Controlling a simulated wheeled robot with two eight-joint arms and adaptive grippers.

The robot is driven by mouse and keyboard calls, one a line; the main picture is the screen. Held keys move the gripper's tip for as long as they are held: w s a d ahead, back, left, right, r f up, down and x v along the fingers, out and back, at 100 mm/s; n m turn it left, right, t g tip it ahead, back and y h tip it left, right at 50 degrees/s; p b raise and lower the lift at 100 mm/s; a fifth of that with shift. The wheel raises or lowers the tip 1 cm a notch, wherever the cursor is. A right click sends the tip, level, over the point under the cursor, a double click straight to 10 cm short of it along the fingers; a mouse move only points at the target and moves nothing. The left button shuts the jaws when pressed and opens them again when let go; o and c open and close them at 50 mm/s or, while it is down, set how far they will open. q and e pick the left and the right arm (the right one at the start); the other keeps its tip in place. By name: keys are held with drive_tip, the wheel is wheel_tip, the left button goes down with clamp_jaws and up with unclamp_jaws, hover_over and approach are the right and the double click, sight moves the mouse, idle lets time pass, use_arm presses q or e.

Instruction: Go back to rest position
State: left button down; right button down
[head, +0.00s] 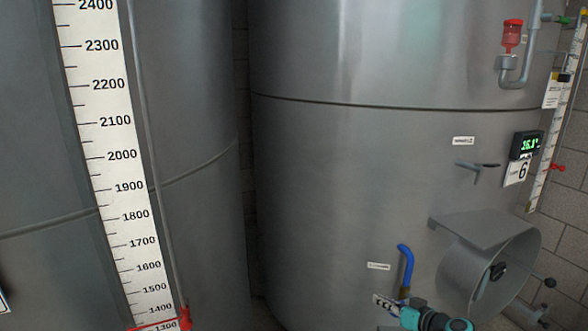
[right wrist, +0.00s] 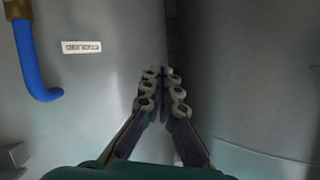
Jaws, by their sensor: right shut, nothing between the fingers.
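My right gripper (head: 382,301) is at the bottom of the head view, in front of the right steel tank (head: 340,180), just below the blue bent pipe (head: 406,262). Its teal body is partly cut off by the lower edge. In the right wrist view its two dark fingers with pale rings (right wrist: 160,76) come together at the tips, shut and empty. My left gripper is not in view.
A left steel tank (head: 200,130) carries a white level scale (head: 113,150). A round hatch (head: 485,275) juts from the right tank, near a digital display (head: 527,145). The blue pipe also shows in the wrist view (right wrist: 30,60). A narrow gap separates the tanks.

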drive_tip(key=s+a+r+g+h, duration=0.2)
drive_tip(key=s+a+r+g, duration=0.15)
drive_tip(key=s+a, duration=0.45)
drive_tip(key=s+f+m+g+h, duration=0.1)
drive_tip(key=s+h, duration=0.4)
drive_tip(key=s, duration=1.8)
drive_tip(key=shift+s+a+f+m, duration=0.15)
drive_tip(key=shift+s+a+m, duration=0.05)
drive_tip(key=shift+m, duration=0.7)
